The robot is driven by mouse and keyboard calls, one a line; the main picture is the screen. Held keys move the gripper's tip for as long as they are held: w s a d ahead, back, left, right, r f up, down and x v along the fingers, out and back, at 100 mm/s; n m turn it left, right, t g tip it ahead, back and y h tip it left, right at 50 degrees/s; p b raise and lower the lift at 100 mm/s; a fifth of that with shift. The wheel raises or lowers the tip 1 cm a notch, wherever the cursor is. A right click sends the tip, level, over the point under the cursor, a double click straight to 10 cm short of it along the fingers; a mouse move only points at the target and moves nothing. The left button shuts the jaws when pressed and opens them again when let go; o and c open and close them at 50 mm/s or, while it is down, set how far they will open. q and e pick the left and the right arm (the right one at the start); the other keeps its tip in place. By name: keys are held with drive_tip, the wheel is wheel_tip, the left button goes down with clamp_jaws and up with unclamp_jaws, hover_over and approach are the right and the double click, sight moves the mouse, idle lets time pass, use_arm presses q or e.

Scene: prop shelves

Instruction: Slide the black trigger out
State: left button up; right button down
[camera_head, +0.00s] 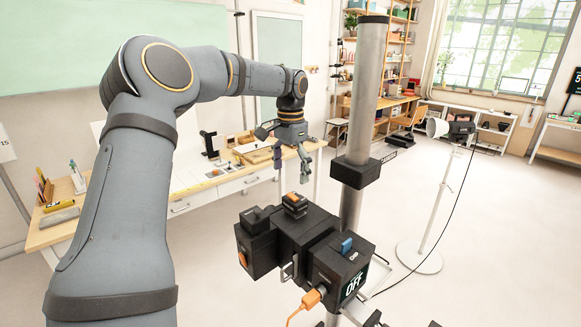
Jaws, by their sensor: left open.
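A small black block with an orange top, which looks like the trigger (295,203), sits on top of a black boxy device (300,235) in the lower middle. My left gripper (293,170) is above the block, fingers pointing down and spread apart, with nothing between them. A gap shows between the fingertips and the block. The seat under the block is hard to make out. My right gripper is not in view.
A workbench (190,205) stands behind my left arm. A white lamp stand (420,258) is at right, amid open floor.

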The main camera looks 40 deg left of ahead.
sight(291, 196)
use_arm(q)
wheel_tip(291, 196, down, 9)
drive_tip(key=p, duration=0.3)
drive_tip(key=shift+r, duration=0.15)
drive_tip(key=shift+f, duration=0.55)
drive_tip(key=shift+c, duration=0.4)
drive_tip(key=c, duration=1.3)
